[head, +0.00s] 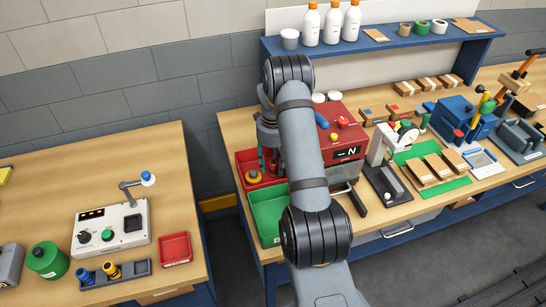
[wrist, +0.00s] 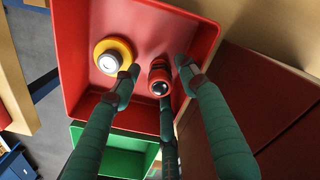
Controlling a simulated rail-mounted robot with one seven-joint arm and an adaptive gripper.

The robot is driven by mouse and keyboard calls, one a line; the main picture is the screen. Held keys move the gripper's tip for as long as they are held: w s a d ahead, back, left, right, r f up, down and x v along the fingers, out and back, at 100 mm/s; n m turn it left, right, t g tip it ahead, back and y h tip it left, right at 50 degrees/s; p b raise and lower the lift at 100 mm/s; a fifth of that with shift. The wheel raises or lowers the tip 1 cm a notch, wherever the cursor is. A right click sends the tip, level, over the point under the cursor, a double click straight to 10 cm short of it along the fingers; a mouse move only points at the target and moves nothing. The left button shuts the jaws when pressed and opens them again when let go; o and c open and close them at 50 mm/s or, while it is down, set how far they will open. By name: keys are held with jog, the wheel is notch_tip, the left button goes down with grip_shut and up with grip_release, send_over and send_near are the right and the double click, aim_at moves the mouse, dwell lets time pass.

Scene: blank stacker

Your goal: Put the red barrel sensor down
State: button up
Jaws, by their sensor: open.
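The red barrel sensor (wrist: 159,76), with a dark round lens at its end, is in the red bin (wrist: 75,60) in the wrist view. My gripper (wrist: 157,82) is open, with its green fingers spread around the sensor. I cannot tell whether any finger touches it. A yellow barrel sensor (wrist: 112,56) with a white top is in the same bin, just left of the red one. In the head view my gripper (head: 268,158) is low over the red bin (head: 243,156), and my arm hides part of that area.
A green bin (head: 268,226) adjoins the red bin in front. A red machine (head: 340,140) stands close to the right of the bins. A shelf (head: 390,42) with white bottles is behind. The left bench holds a control box (head: 110,232) and a small red tray (head: 175,248).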

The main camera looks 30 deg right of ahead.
aim_at(273, 162)
jog(key=shift+w+r+b, duration=0.1)
jog(key=shift+r+b, duration=0.2)
jog(key=shift+r, duration=0.15)
notch_tip(273, 162, up, 11)
jog(key=b, duration=0.2)
jog(key=shift+r, duration=0.15)
jog(key=f+p, duration=0.2)
jog(key=f, duration=1)
jog(key=shift+s+f, duration=0.2)
notch_tip(273, 162, up, 2)
jog(key=shift+w+r, duration=0.1)
jog(key=shift+r, duration=0.5)
